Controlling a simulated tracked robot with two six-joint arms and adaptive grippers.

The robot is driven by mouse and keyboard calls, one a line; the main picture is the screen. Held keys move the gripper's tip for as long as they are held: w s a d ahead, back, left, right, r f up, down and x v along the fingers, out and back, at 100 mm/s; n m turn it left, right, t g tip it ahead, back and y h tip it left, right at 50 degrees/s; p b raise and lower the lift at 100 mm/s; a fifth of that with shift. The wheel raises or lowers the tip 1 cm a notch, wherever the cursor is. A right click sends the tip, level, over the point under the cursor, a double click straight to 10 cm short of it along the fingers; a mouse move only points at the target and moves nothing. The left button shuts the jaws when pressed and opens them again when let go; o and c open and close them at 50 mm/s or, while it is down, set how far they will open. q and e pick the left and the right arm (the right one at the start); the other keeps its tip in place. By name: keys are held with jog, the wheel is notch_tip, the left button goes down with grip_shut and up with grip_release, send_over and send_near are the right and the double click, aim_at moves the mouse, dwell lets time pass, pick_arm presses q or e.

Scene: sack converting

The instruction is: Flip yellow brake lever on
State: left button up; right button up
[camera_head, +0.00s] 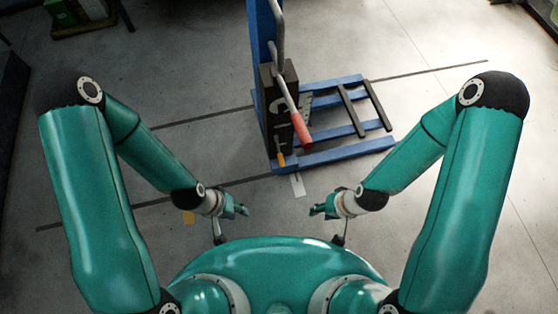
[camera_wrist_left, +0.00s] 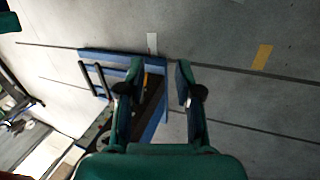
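A long lever with a red grip (camera_head: 300,131) slants down just right of the yellow lever. Blue base rails with dark forks (camera_head: 352,110) reach right. A white floor mark (camera_head: 298,185) and a yellow floor mark (camera_head: 188,217) lie nearby. The floor around is clear.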

pick_arm(q)
jog(key=shift+s+g, duration=0.5)
jog(key=shift+s, duration=0.4)
grip_shut()
jog(key=w+d+f+n+t+h+b, duration=0.1)
jog(key=w+d+f+n+h+b, duration=0.3)
jog(key=w+f+b, duration=0.5)
jog(key=w+d+f+n+t+h+b, duration=0.1)
jog(key=w+d+f+n+h+b, duration=0.1)
jog(key=w+f+n+b, duration=0.6)
jog(key=w+a+f+n+t+h+b, duration=0.1)
jog(key=w+f+t+b, duration=0.1)
jog(key=w+f+b, duration=0.4)
jog(key=w+a+f+n+t+b, duration=0.1)
jog(key=w+a+n+t+b, duration=0.15)
jog(key=w+b, duration=0.35)
notch_tip(320, 180, down, 10)
jog(key=w+a+b, duration=0.1)
jog(key=b, duration=0.5)
jog(key=shift+w, duration=0.4)
jog(key=shift+t, duration=0.25)
